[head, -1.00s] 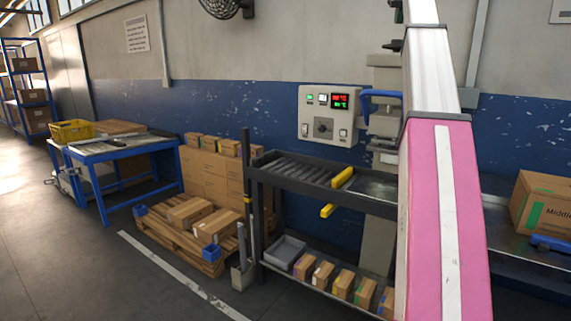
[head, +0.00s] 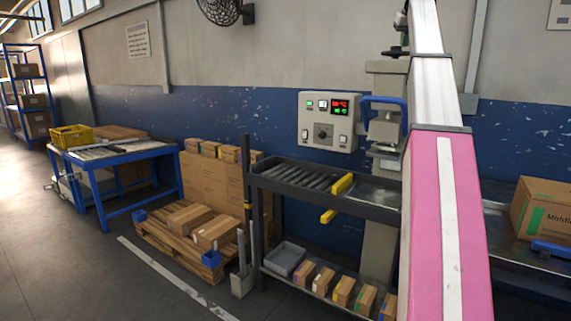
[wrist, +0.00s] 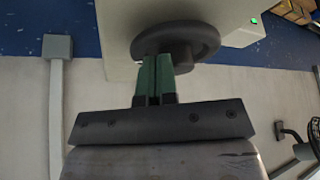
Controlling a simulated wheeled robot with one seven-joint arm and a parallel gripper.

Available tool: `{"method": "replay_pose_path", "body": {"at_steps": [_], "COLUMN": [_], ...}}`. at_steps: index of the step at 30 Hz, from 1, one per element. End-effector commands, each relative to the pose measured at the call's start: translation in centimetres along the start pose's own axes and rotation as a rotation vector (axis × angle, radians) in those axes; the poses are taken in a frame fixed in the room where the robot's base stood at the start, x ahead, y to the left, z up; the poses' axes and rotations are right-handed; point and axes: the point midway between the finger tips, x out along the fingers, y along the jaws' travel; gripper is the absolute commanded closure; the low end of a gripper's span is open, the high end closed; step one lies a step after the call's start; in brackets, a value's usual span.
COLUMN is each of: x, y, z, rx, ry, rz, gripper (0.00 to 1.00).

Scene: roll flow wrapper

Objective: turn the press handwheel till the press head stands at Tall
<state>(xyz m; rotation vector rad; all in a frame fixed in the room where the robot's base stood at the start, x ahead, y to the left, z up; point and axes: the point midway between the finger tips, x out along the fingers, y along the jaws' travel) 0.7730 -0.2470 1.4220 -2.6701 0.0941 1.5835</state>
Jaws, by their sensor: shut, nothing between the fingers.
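The press handwheel (wrist: 178,36) is a dark round wheel with a thick hub, at the top middle of the wrist view. My gripper (wrist: 157,60) has two green fingers shut together with nothing between them. Their tips are at the near side of the wheel and overlap its rim in the picture; I cannot tell whether they touch. In the head view the handwheel (head: 393,52) is a small dark shape on top of the press, partly hidden by my arm. The press head (head: 386,125) is grey, with a blue handle bar. No Tall mark is readable.
A control panel (head: 328,121) with a red and green display is on the wall left of the press. A roller table (head: 262,180) with yellow guides stands in front. A carton (head: 541,207) lies on the right bench. A pallet with boxes stands left.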

Motion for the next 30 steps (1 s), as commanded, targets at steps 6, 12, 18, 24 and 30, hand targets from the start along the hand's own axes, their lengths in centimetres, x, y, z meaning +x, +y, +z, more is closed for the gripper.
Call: {"method": "replay_pose_path", "body": {"at_steps": [6,12,18,24,30], "x": [0.71,0.75,0.82,0.89,0.89], "y": [0.0,0.0,-0.03,-0.08,-0.23], "z": [0.39,0.4,0.37,0.34,0.4], "rx": [0.0,0.0,0.0,0.0,0.0], "ry": [-0.001,-0.002,-0.003,-0.003,-0.003], "rz": [0.0,0.0,0.0,0.0,-0.001], "gripper": [1.0,1.0,1.0,1.0,1.0]}}
